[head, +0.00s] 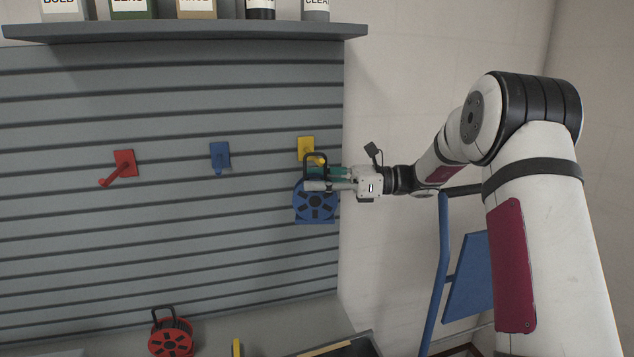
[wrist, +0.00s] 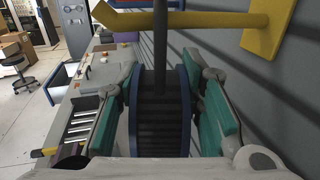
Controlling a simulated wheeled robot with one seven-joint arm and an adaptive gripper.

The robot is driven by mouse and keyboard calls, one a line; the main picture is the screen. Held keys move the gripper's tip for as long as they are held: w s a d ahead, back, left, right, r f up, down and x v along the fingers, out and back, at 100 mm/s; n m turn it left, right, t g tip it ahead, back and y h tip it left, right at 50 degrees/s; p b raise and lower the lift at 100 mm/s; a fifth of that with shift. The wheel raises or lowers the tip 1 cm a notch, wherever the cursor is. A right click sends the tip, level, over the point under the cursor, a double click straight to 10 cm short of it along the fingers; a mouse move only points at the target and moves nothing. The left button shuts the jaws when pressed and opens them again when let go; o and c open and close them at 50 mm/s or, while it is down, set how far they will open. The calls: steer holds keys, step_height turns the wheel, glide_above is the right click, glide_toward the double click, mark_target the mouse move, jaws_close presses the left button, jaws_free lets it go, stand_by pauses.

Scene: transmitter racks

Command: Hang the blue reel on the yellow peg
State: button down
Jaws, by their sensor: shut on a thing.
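The blue reel (head: 315,205) hangs upright in front of the slatted wall, just below the yellow peg (head: 306,149). My gripper (head: 325,180) comes in from the right and is shut on the reel. In the wrist view the green-padded fingers press on both sides of the reel's blue rims (wrist: 186,110). The reel's black handle (wrist: 160,45) rises past the yellow peg (wrist: 205,20), which shows on both sides of it. The peg seems to run through the handle loop, but the handle's far side and top are hidden in the wrist view.
A red peg (head: 123,166) and a blue peg (head: 220,157) are on the wall to the left, both empty. A shelf with containers (head: 200,32) is above. A red reel (head: 170,337) stands below left. A blue frame (head: 467,275) stands right, below my arm.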

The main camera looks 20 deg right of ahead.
stand_by(0.4)
steer(key=c, duration=1)
jaws_free()
